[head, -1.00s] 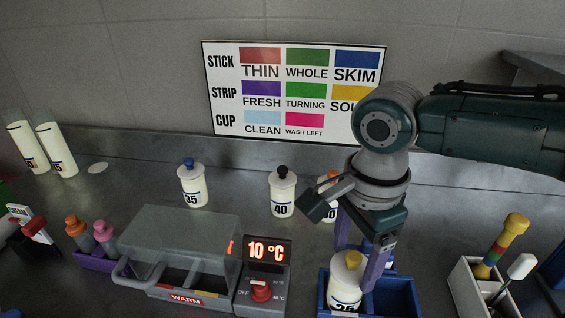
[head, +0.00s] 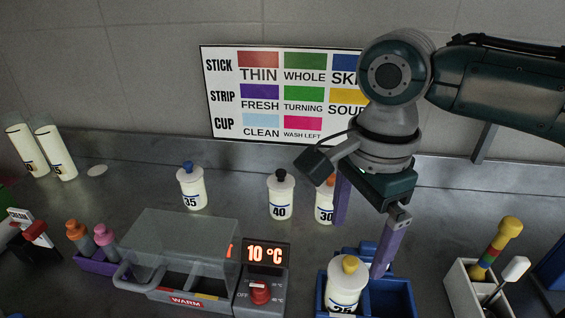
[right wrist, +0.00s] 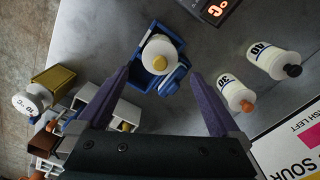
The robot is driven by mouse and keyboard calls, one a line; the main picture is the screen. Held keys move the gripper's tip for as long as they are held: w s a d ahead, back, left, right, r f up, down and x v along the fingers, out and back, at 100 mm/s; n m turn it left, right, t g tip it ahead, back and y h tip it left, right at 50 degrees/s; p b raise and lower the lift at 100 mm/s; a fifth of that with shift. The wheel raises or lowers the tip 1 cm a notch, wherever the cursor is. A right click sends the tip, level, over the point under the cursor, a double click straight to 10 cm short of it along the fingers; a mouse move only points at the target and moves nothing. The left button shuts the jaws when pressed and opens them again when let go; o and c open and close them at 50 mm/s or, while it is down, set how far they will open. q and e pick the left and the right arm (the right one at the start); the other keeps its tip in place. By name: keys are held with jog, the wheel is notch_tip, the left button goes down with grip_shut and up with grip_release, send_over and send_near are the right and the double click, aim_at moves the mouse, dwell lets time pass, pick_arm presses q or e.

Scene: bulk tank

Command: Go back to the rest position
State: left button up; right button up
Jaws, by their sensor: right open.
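My right gripper (head: 362,230) is open and empty, with its purple fingers pointing down above the blue bin. In the right wrist view my right gripper (right wrist: 165,95) shows its two fingers wide apart. A white bottle with a yellow cap (head: 347,285) stands in the blue bin (head: 395,298), below and to the left of the fingers. It also shows in the right wrist view (right wrist: 160,55), between and beyond the fingertips. My left gripper is out of view.
Bottles marked 35 (head: 192,188), 40 (head: 281,196) and 30 (head: 325,205) stand on the steel counter. A clear-lidded warmer (head: 180,250) with a 10 °C display (head: 266,254) is left of the bin. A white holder (head: 467,290) stands right. The wall chart (head: 230,110) is behind.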

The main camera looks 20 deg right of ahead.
notch_tip(320, 180, up, 4)
jog(key=shift+r, duration=0.15)
dwell(0.3)
jog(key=s+a+f+n+t+y, duration=0.2)
jog(key=s+a+f+n, duration=0.2)
jog(key=s+a+n, duration=0.65)
jog(key=s+d+r+n+t+h+p, duration=0.1)
jog(key=s+d+r+n+t+h, duration=0.15)
jog(key=s+d+n, duration=0.5)
notch_tip(320, 180, up, 34)
jog(key=w+n+p, duration=0.2)
jog(key=p, duration=3.1)
jog(key=shift+a+f+g+y+p, duration=0.15)
jog(key=shift+g+y+p, duration=0.2)
jog(key=shift+g, duration=0.1)
